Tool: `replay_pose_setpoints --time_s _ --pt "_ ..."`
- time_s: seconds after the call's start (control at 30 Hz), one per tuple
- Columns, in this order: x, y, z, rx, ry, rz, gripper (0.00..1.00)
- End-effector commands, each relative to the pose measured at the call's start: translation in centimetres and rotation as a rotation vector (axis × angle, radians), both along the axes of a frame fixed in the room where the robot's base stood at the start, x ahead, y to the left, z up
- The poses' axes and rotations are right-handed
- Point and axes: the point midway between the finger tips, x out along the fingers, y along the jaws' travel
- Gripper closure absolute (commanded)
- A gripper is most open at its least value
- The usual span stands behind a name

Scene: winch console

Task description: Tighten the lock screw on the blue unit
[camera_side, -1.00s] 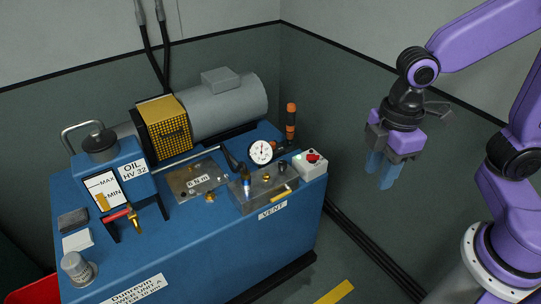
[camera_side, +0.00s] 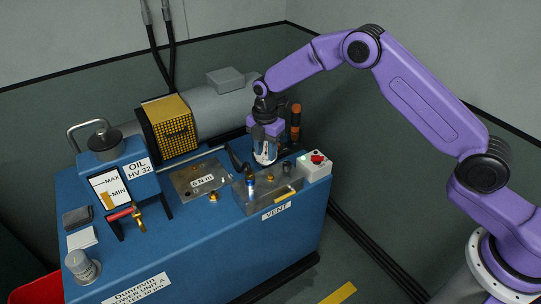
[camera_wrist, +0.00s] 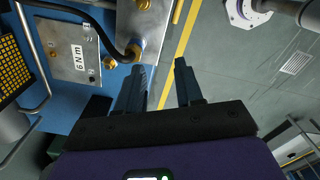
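The blue unit (camera_side: 210,245) is a blue console with a steel block (camera_side: 268,200) on its right front, over a VENT label. Brass fittings stand on the block, one (camera_side: 270,178) near its middle and one with a blue body (camera_side: 251,182) on its left. The wrist view shows a brass fitting (camera_wrist: 133,51) at the block's edge. I cannot tell which is the lock screw. My gripper (camera_side: 265,162) points down behind the block and hides most of the dial gauge. In the wrist view my gripper (camera_wrist: 161,66) is open, fingers apart and empty.
A 6 Nm plate (camera_side: 188,185) lies left of the block, and a black hose (camera_side: 234,160) curves between. An orange-handled tool (camera_side: 296,115) stands behind. A yellow mesh guard (camera_side: 168,128) covers the motor end.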

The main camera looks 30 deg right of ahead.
Motion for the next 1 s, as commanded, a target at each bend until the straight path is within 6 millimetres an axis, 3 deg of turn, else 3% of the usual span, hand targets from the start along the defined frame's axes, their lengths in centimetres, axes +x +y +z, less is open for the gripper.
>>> replay_pose_setpoints --time_s 0.1,0.3,0.63,1.0 --pt "2.2 -1.6 -3.4 -0.003 0.005 0.072 0.64" --pt "4.0 -3.8 -6.9 -0.003 0.006 0.163 0.64" --pt "4.3 -4.4 -8.7 -0.003 0.007 0.19 0.64" --pt "4.3 -4.4 -12.3 -0.003 0.007 0.189 0.64"
